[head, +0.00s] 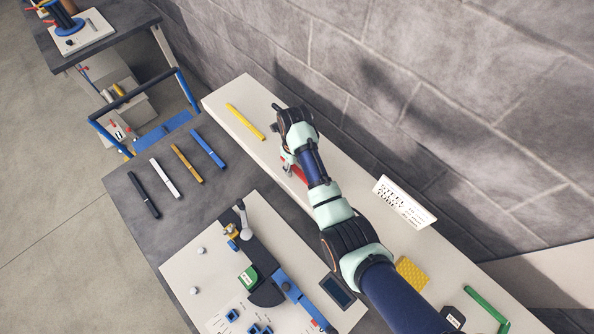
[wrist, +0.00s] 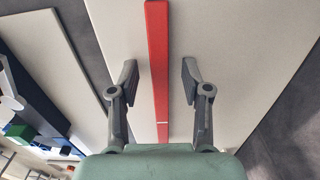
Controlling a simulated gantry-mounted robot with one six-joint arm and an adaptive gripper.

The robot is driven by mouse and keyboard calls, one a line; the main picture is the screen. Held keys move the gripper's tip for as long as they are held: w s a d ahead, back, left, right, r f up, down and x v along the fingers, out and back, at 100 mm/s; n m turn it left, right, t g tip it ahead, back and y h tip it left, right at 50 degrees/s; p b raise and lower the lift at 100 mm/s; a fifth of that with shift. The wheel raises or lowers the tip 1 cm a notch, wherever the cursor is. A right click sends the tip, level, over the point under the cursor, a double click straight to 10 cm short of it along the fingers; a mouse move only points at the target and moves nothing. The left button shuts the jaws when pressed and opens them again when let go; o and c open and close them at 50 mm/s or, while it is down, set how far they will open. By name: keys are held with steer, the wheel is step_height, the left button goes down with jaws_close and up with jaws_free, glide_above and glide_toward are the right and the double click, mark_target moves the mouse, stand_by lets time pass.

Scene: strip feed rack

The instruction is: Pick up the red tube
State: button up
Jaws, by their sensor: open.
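The red tube (wrist: 158,60) is a long straight red bar lying on the pale shelf (wrist: 225,50). In the wrist view it runs between the two fingers of my gripper (wrist: 158,82), which is open with a gap on each side of the tube. In the head view my gripper (head: 288,162) is over the shelf, and the arm hides most of the red tube (head: 299,174). I cannot tell how far the fingertips are above the shelf.
A yellow tube (head: 245,122) lies on the shelf beyond my gripper. Black, white, brown and blue tubes lie on the dark table (head: 130,200). A grey wall stands behind.

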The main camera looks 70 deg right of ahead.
jaws_close()
steer(key=shift+r, duration=0.15)
stand_by(0.4)
step_height(320, 180, up, 20)
steer(key=p, duration=1.1)
steer(key=shift+p, duration=0.4)
